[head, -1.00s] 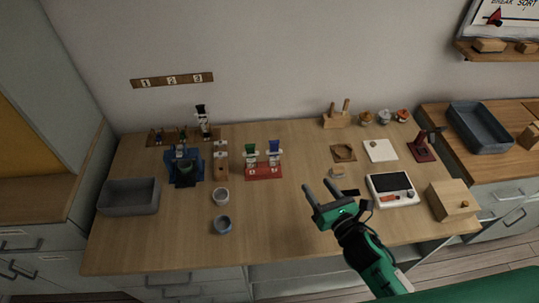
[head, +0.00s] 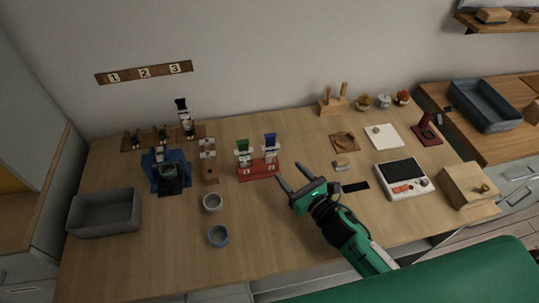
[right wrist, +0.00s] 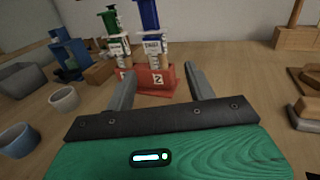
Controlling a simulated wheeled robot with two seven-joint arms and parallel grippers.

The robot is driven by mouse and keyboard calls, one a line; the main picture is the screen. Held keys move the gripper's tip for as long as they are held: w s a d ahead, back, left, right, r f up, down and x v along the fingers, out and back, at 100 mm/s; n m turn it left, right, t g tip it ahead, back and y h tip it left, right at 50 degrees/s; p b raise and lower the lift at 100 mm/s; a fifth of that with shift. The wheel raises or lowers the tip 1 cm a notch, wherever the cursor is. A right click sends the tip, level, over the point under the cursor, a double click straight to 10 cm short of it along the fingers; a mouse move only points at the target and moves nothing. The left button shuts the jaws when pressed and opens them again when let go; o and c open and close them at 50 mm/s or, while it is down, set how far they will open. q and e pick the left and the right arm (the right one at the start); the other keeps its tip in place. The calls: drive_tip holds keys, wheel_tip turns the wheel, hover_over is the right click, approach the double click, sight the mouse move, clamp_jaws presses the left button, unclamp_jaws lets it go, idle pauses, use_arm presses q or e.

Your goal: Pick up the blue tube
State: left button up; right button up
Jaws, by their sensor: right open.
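The blue tube (head: 270,141) stands upright in the right place of a red stand (head: 259,171), beside a green tube (head: 242,146). In the right wrist view the blue tube (right wrist: 149,16) rises above the stand's label 2, ahead of the fingers and between them. My right gripper (head: 294,190) is open and empty, in front of the stand and apart from it. It also shows in the right wrist view (right wrist: 160,82), with its two fingers spread. My left gripper is not in view.
Two small cups (head: 212,202) stand left of my right gripper. A grey bin (head: 104,213) is at the far left. A white device with a dark screen (head: 402,178) stands on the right. The table between gripper and stand is clear.

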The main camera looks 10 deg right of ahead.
sight(272, 156)
drive_tip(key=x, duration=0.4)
drive_tip(key=shift+w+a+p, duration=0.2)
drive_tip(key=shift+w+p, duration=0.1)
drive_tip(key=shift+p, duration=0.1)
drive_tip(key=shift+w+a, duration=0.2)
drive_tip(key=shift+w, duration=0.4)
drive_tip(key=shift+w+a+p, duration=0.25)
drive_tip(key=shift+w+p, duration=0.05)
drive_tip(key=shift+w, duration=0.1)
drive_tip(key=x, duration=0.1)
drive_tip(key=p+x, duration=0.1)
drive_tip(key=x, duration=0.1)
drive_tip(key=shift+w+a, duration=0.15)
drive_tip(key=shift+a, duration=0.15)
drive_tip(key=shift+w+a+f, duration=0.15)
drive_tip(key=shift+w, duration=0.25)
drive_tip(key=shift+c, duration=1)
drive_tip(key=c, duration=0.8)
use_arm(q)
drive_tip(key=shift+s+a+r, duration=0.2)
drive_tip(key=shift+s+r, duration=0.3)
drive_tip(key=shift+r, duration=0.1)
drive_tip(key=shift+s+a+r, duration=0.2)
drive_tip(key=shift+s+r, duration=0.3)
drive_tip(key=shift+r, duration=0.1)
use_arm(e)
drive_tip(key=shift+c, duration=0.2)
